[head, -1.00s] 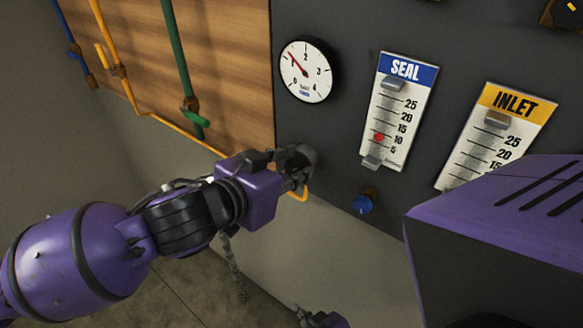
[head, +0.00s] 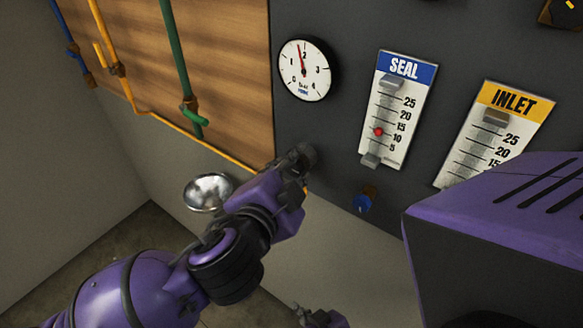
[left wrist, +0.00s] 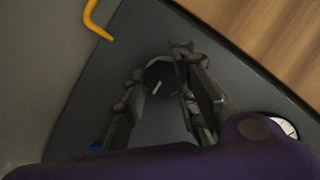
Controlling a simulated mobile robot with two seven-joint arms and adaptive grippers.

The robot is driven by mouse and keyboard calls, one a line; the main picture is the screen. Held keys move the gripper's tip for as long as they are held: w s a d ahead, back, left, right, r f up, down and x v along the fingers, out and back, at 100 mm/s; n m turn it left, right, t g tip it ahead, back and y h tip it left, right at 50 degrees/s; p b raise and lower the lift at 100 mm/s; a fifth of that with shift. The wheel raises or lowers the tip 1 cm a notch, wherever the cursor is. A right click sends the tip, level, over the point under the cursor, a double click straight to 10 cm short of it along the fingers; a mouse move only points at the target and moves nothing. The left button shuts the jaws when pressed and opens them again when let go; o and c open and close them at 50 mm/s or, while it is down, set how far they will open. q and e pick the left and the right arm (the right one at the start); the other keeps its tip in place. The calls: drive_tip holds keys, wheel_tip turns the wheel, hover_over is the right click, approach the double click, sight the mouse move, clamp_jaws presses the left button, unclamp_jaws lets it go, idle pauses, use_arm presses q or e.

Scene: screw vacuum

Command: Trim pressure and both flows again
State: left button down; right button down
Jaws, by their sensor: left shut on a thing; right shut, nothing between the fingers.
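The round pressure gauge (head: 304,71) on the dark panel has its red needle just left of 2. The SEAL flow meter (head: 397,108) has its red ball a little above 10. The INLET flow meter (head: 493,132) is partly hidden by my purple body, and its ball is not visible. My left gripper (head: 298,160) is shut on a dark knob below the gauge; the left wrist view shows this knob (left wrist: 162,76) with a white mark, between the fingers. A blue knob (head: 362,204) sits below SEAL. My right gripper (head: 322,318), shut and empty, shows at the bottom edge.
A wooden board (head: 225,50) with blue, orange and green pipes is left of the panel. A shiny metal bowl-like thing (head: 208,193) is by the wall behind my left arm. My purple body part hides the lower right.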

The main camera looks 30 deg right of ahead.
use_arm(q)
drive_tip(key=shift+s+d+f+m+t, duration=0.1)
drive_tip(key=shift+f+m+t, duration=0.15)
drive_tip(key=shift+m, duration=0.35)
drive_tip(key=shift+s+f+m+t, duration=0.15)
drive_tip(key=shift+m+t, duration=0.1)
drive_tip(key=shift+m, duration=0.35)
drive_tip(key=shift+w+f, duration=0.1)
drive_tip(key=c, duration=1.5)
unclamp_jaws()
drive_tip(key=shift+r, duration=0.25)
drive_tip(key=v, duration=0.7)
drive_tip(key=shift+s+a+f, duration=0.15)
drive_tip(key=shift+s+a, duration=0.05)
drive_tip(key=shift+s, duration=0.05)
